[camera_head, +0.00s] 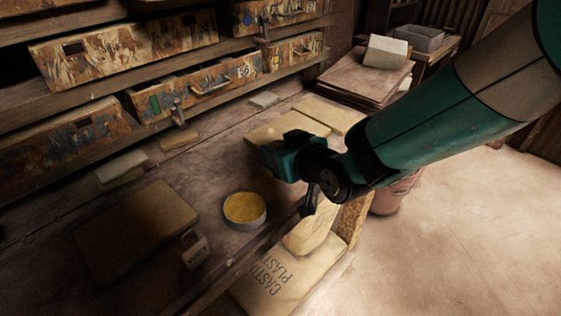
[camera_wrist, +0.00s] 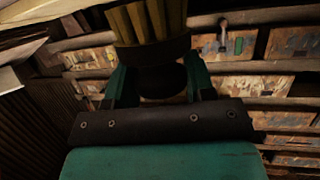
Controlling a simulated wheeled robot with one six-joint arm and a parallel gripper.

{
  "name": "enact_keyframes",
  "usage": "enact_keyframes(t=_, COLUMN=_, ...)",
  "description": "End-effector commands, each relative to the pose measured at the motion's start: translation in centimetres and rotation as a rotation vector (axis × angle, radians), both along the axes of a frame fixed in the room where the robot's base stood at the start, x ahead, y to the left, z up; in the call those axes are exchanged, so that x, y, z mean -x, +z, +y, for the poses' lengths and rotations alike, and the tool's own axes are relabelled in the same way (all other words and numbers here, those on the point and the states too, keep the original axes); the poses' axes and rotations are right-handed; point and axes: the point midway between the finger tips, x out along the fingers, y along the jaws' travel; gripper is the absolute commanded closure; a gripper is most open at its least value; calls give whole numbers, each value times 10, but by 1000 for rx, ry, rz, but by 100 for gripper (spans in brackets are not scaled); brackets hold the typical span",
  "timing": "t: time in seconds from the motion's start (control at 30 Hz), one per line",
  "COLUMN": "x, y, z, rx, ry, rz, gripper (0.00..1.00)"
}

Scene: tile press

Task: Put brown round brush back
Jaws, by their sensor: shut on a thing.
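In the wrist view, the brown round brush (camera_wrist: 150,52) stands between the two teal fingers of my gripper (camera_wrist: 157,82), with its pale yellow-brown bristles pointing up out of the picture. The dark round band below the bristles shows clearly. My gripper is shut on the brush's dark lower part. In the head view, my gripper (camera_head: 288,155) is above the wooden bench, over a pale board. The brush cannot be made out there.
A round tin with yellow contents (camera_head: 245,208) and a small labelled block (camera_head: 195,249) stand on the bench near its front edge. Weathered drawers (camera_head: 196,85) line the back. A plaster bag (camera_head: 280,283) lies below the bench's front edge. Stacked boards (camera_head: 358,76) stand behind.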

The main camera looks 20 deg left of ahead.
Motion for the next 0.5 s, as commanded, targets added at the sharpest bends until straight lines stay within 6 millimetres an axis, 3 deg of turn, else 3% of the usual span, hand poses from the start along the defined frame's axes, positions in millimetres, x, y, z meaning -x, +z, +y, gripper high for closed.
enact_keyframes(t=0.27, x=0, y=-36, z=0, rx=1, ry=-1, rz=3, gripper=79)
enact_keyframes(t=0.5, x=0, y=-39, z=0, rx=-1, ry=0, rz=-1, gripper=79)
